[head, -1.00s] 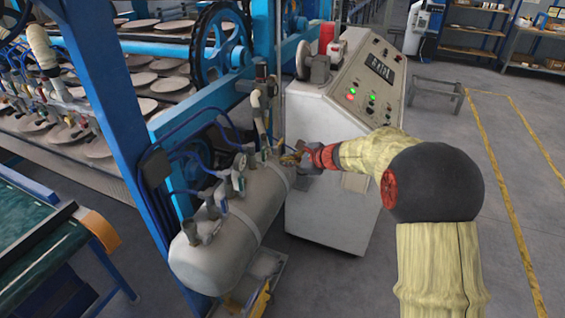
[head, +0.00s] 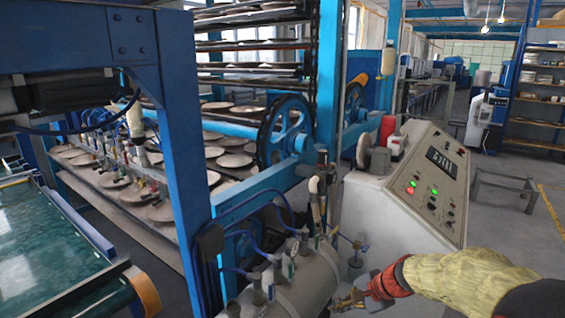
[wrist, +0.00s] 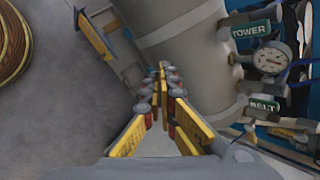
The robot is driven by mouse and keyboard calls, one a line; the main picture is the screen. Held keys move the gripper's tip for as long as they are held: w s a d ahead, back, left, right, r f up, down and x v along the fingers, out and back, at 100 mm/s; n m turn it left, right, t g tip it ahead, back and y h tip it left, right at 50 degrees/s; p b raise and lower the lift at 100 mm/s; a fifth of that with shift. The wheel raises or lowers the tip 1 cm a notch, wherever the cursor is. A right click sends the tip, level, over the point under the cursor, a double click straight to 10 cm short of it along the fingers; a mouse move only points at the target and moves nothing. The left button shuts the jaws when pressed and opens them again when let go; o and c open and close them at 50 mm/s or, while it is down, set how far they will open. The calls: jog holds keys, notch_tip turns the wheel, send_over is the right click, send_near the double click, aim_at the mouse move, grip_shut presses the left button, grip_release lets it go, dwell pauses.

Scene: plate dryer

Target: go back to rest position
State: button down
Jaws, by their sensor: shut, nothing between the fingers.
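My gripper (head: 350,300) is low in the head view, at the right end of the grey tank (head: 305,285) and in front of the control console. My arm, in a cream sleeve with a red cuff, reaches in from the lower right. In the wrist view my gripper (wrist: 163,72) has its yellow fingers together and holds nothing. The tank (wrist: 190,45) lies just beyond the fingertips there. To its right are valve handles labelled TOWER (wrist: 251,30) and BELT (wrist: 264,107), and a round gauge (wrist: 270,56). I cannot tell whether the fingers touch the tank.
The control console (head: 395,215) with lit buttons stands right of the tank. Blue plate racks (head: 180,185) fill the left and middle. A green conveyor (head: 50,245) is at the lower left. A low metal stand (head: 505,188) is at the right. A wooden round object (wrist: 12,45) shows in the wrist view.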

jog(key=s+r+n+h, duration=0.2)
jog(key=s+r+n, duration=0.2)
jog(key=s, duration=0.6)
jog(key=s+d+r+n+h+p, duration=0.1)
jog(key=s+r+n, duration=0.3)
jog(key=s, duration=0.6)
jog(key=s+d+r+n+t+h+p, duration=0.1)
jog(key=s+r+n+h, duration=0.1)
jog(key=s+r+n, duration=0.2)
jog(key=shift+s+d+r+h, duration=0.15)
jog(key=shift+s+r+h, duration=0.25)
jog(key=shift+s+r, duration=2.15)
